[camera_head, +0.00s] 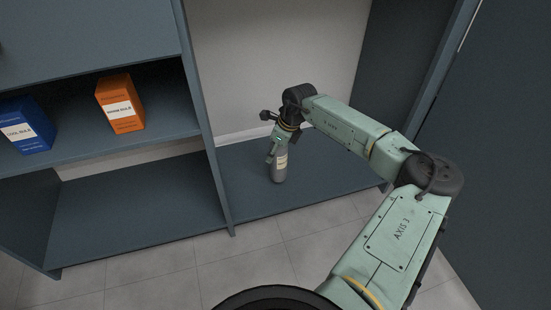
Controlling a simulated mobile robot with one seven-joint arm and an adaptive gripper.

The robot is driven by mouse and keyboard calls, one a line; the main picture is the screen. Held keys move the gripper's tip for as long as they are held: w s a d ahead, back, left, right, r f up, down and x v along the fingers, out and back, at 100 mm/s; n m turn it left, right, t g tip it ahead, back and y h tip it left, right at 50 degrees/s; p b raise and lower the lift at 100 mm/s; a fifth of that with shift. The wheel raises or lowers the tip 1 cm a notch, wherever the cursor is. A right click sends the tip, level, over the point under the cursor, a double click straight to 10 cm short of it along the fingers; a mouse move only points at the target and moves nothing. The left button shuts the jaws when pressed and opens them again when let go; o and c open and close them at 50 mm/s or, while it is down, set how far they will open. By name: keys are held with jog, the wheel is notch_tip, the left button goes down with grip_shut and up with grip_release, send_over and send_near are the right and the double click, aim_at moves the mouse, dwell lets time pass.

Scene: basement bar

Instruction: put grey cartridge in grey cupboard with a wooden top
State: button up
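A grey cartridge (279,172) with a pale label band is upright in the right-hand bay of a blue-grey cupboard (218,185). Its lower end is at the bay's floor panel; I cannot tell whether it touches or hangs just above. My gripper (275,154) points down at the cartridge's upper part, with a finger along its left side. The gripper hides the cartridge's top. The view is too small to show whether the fingers are pressed on it. The cupboard's top is out of view, so no wooden top shows.
An upright divider separates the bay from shelves on the left. A blue box (27,128) and an orange box (120,104) stand on the middle shelf there. The lower left compartment (135,210) is empty. A dark panel (495,150) stands at the right. Tiled floor (150,285) lies in front.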

jog(key=shift+f+b, duration=0.5)
jog(key=shift+f, duration=1.05)
jog(key=shift+f, duration=0.15)
jog(key=o, duration=1.4)
jog(key=shift+o, duration=0.2)
jog(key=p+v, duration=0.3)
jog(key=v, duration=0.9)
